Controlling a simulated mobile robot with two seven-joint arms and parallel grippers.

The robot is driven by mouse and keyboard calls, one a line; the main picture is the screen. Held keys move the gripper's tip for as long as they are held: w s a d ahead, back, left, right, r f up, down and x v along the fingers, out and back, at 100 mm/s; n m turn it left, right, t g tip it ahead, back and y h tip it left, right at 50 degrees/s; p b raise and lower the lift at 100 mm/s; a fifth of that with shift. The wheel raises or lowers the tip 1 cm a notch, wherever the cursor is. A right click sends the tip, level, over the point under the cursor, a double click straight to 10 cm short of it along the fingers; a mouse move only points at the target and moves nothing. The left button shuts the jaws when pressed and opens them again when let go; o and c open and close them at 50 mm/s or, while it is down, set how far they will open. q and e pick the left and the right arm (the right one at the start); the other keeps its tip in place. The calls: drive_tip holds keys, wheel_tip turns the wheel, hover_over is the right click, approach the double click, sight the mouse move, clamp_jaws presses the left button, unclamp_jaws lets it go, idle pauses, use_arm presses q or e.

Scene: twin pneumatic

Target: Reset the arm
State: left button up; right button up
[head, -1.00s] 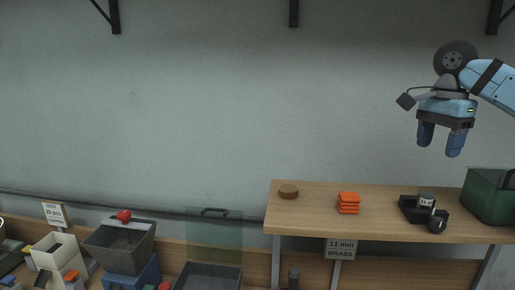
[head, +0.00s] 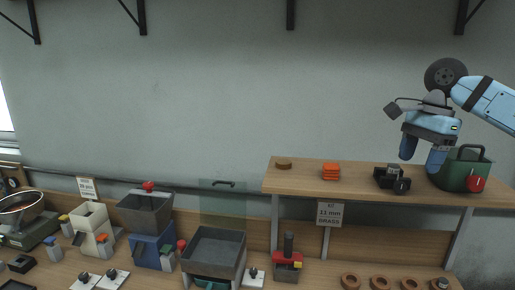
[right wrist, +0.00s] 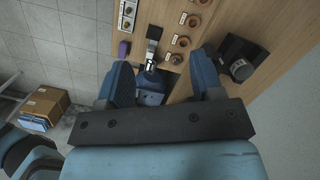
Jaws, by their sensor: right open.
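My right arm comes in from the right in the head view. Its gripper (head: 423,158) hangs above the right end of the raised wooden shelf, fingers pointing down. The two blue fingers stand apart with nothing between them. In the right wrist view the right gripper (right wrist: 165,85) also shows spread and empty, with the workbench below it. One finger overlaps the green bin (head: 455,174) in the head view. My left gripper is not in the head view.
The shelf (head: 300,183) holds a round brown disc (head: 284,163), stacked orange pieces (head: 331,171) and a black device (head: 392,179). Hoppers (head: 146,212), a grey tray (head: 214,252) and several brown rings (head: 380,282) stand on the bench below. A cardboard box (right wrist: 45,106) lies at left in the wrist view.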

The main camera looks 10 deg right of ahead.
drive_tip(key=s+a+f+m+t+y, duration=0.1)
drive_tip(key=a+f+m+y, duration=0.5)
drive_tip(key=a, duration=0.5)
drive_tip(key=s+a+f+m+y, duration=0.1)
drive_tip(key=a+f+m+y, duration=0.3)
drive_tip(key=a+f+y, duration=0.45)
drive_tip(key=s+a+f+m+t+y, duration=0.15)
drive_tip(key=a+f+m+y, duration=0.35)
drive_tip(key=a, duration=0.8)
drive_tip(key=s+d+f+m+t+h, duration=0.25)
drive_tip(key=f+m+t+h, duration=0.4)
drive_tip(key=f+m, duration=0.55)
drive_tip(key=s+d+f+m+t+h, duration=0.25)
drive_tip(key=f+m+t+h, duration=0.45)
drive_tip(key=m, duration=0.9)
drive_tip(key=s+d+f+m+g+h, duration=0.2)
drive_tip(key=s+d+f+m, duration=0.1)
drive_tip(key=s+f+m, duration=0.2)
drive_tip(key=s+d+f+m+g+h+p, duration=0.1)
drive_tip(key=s+f+m, duration=0.4)
drive_tip(key=s+f, duration=0.5)
drive_tip(key=shift+d+f+g+h, duration=0.3)
drive_tip(key=shift+d+g+h, duration=0.5)
drive_tip(key=shift+d+g, duration=0.15)
